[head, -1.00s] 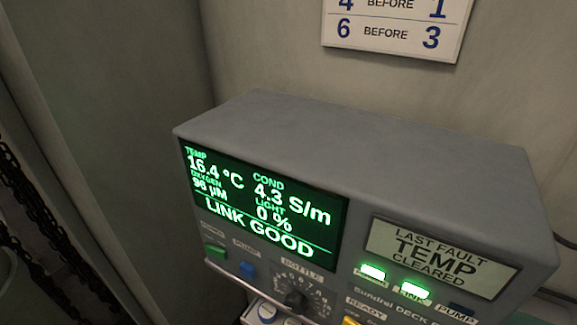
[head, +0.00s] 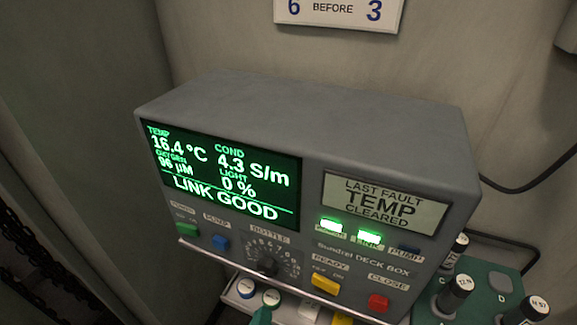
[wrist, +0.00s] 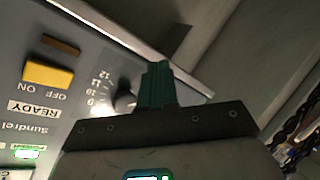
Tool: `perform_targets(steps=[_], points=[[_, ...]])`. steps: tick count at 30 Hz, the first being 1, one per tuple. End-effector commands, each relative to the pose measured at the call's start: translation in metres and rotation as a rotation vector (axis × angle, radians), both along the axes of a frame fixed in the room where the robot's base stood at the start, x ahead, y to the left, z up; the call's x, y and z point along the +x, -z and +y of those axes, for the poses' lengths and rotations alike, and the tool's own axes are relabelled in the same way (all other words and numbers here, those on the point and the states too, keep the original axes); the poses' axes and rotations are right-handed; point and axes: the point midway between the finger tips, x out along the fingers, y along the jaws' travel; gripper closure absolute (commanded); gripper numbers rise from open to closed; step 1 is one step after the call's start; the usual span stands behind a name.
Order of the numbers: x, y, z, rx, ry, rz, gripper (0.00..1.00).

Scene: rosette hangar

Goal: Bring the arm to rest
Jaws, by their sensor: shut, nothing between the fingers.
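My gripper (wrist: 157,72) shows in the wrist view with its teal fingers together and nothing between them. It is in front of the grey deck box (head: 300,105), near the bottle dial (wrist: 124,100); I cannot tell how wide the gap is. In the head view a small teal piece shows at the bottom edge, below the dial (head: 267,264); I cannot tell surely that it is my fingertips. The rest of my arm is out of the head view.
The box's green screen (head: 225,180) reads LINK GOOD, and its fault display (head: 385,202) reads TEMP CLEARED. A yellow switch (head: 326,284) and red button (head: 378,303) sit below. Dark bottles (head: 455,293) stand at a green rack (head: 490,272) at right. Chains hang at lower left.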

Motion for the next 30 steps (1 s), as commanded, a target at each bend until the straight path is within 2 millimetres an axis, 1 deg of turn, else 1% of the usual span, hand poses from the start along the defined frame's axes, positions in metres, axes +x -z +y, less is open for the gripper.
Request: perform_targets(steps=[1, 2, 3, 4, 5, 6, 8, 9, 11, 12, 14, 15, 18, 21, 22, 25, 27, 30], points=[[0.006, 0.011, -0.028, 0.006, 0.057, 0.049, 1.0], [0.008, 0.018, -0.045, 0.011, 0.092, 0.084, 1.0], [0.01, 0.028, -0.068, 0.021, 0.138, 0.134, 1.0], [0.01, 0.036, -0.087, 0.03, 0.175, 0.174, 1.0], [0.009, 0.044, -0.105, 0.041, 0.213, 0.215, 1.0], [0.006, 0.055, -0.13, 0.055, 0.26, 0.271, 1.0], [-0.002, 0.07, -0.166, 0.084, 0.334, 0.357, 1.0], [-0.011, 0.081, -0.19, 0.109, 0.383, 0.419, 1.0], [-0.029, 0.096, -0.225, 0.152, 0.453, 0.515, 1.0], [-0.043, 0.105, -0.247, 0.188, 0.498, 0.58, 1.0], [-0.069, 0.118, -0.274, 0.246, 0.558, 0.677, 1.0], [-0.086, 0.124, -0.288, 0.287, 0.589, 0.735, 1.0], [-0.125, 0.134, -0.311, 0.386, 0.64, 0.855, 1.0], [-0.154, 0.138, -0.321, 0.466, 0.663, 0.935, 1.0], [-0.16, 0.139, -0.322, 0.484, 0.666, 0.953, 1.0], [-0.174, 0.14, -0.324, 0.524, 0.669, 0.989, 1.0], [-0.178, 0.14, -0.324, 0.536, 0.668, 1.0, 1.0], [-0.178, 0.14, -0.324, 0.536, 0.668, 1.0, 1.0]])
